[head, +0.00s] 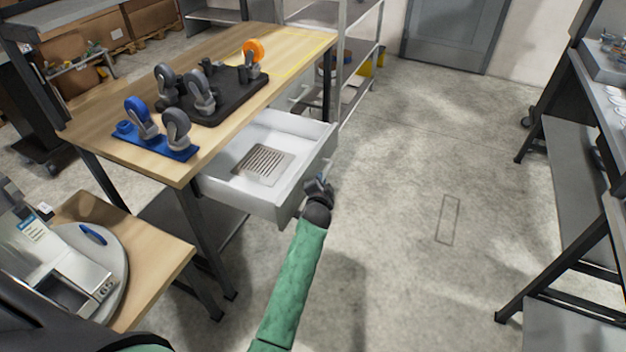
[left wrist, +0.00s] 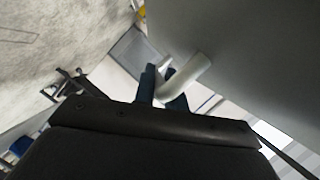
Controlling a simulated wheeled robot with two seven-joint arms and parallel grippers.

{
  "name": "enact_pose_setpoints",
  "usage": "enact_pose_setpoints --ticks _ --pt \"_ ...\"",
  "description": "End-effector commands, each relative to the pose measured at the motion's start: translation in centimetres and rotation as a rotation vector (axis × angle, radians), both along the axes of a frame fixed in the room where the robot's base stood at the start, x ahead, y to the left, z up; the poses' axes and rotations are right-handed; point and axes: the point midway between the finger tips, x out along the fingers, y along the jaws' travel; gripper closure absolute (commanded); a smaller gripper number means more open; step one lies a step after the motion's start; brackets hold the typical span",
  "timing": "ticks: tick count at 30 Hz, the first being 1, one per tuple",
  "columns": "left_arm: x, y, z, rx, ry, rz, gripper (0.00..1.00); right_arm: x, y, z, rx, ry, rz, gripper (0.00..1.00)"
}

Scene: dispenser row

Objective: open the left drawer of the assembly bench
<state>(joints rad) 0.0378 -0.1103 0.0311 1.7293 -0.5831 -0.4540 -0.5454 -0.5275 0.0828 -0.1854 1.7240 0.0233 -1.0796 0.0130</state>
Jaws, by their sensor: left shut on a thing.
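The left drawer (head: 228,186) of the assembly bench (head: 215,140) is pulled out, and its white inside shows. A grey ribbed piece (head: 263,165) lies in it. My left gripper (head: 320,182) is at the drawer's front, shut on the handle (head: 327,168). In the left wrist view the pale handle (left wrist: 188,75) sits between the dark fingers of my left gripper (left wrist: 162,88), with the drawer front (left wrist: 250,60) beside it. My right gripper is not in view.
Casters stand on a black tray (head: 228,103) and a blue base (head: 170,148) on the bench top. A smaller wooden table (head: 165,255) is at the lower left. Open floor (head: 430,160) lies right of the drawer, up to a dark-framed bench (head: 570,200).

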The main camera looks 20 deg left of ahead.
Motion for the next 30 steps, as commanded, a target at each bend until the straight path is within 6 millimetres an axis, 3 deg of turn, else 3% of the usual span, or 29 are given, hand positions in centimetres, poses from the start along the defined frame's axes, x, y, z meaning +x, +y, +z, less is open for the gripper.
enact_pose_setpoints --ticks 12,13,15,16,24,29,30 --pt "0.0 -0.2 -0.1 0.001 0.001 -0.001 1.00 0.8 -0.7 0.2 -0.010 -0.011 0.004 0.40" --pt "-0.1 -0.2 -0.1 0.001 0.001 -0.001 0.81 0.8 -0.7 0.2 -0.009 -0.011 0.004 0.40" --pt "0.0 -0.2 -0.1 0.001 0.001 -0.001 0.68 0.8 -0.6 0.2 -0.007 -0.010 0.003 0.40" --pt "0.0 -0.2 -0.1 0.001 0.001 -0.001 0.66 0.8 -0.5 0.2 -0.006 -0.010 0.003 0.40" --pt "-0.1 -0.2 0.0 0.000 0.000 0.000 0.66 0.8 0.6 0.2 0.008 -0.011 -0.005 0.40" --pt "-1.1 -0.5 0.0 0.000 0.001 -0.001 0.66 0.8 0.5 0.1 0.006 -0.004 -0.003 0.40" --pt "-1.6 -0.6 0.0 0.000 0.001 -0.001 0.66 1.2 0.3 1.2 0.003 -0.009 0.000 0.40"
